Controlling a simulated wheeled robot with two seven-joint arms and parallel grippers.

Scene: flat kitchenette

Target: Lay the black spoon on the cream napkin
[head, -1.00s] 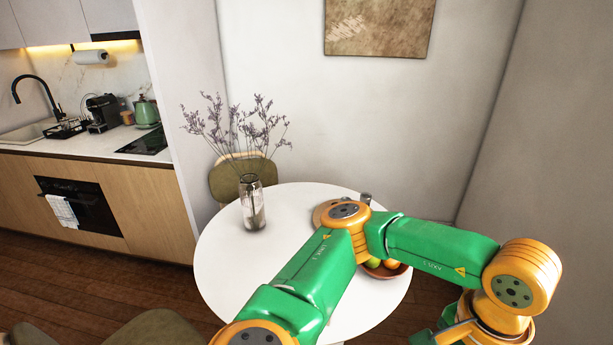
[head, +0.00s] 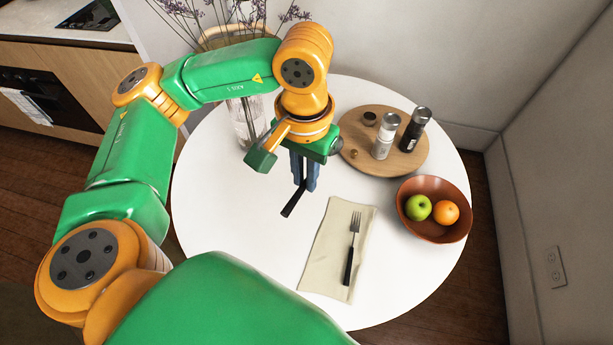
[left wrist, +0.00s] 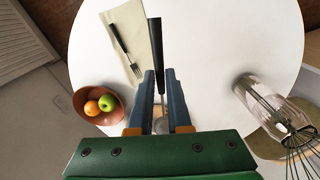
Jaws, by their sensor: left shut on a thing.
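My left gripper (head: 304,178) is shut on the black spoon (head: 293,201) and holds it up left of the napkin. In the left wrist view the fingers (left wrist: 160,76) pinch the spoon, and its dark handle (left wrist: 155,40) points away from the gripper. The spoon's bowl end is mostly hidden by the fingers. The cream napkin (head: 326,246) lies flat on the white table, with a black-handled fork (head: 349,262) on its right part. The napkin (left wrist: 137,35) also shows in the left wrist view, beside the spoon handle. My right gripper is in neither view.
A brown bowl (head: 430,185) with a green apple and an orange stands right of the napkin. A round wooden board (head: 405,160) with shakers is behind. A glass vase (head: 240,135) with dried stems stands at the back left. The table (head: 250,230) is clear left of the napkin.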

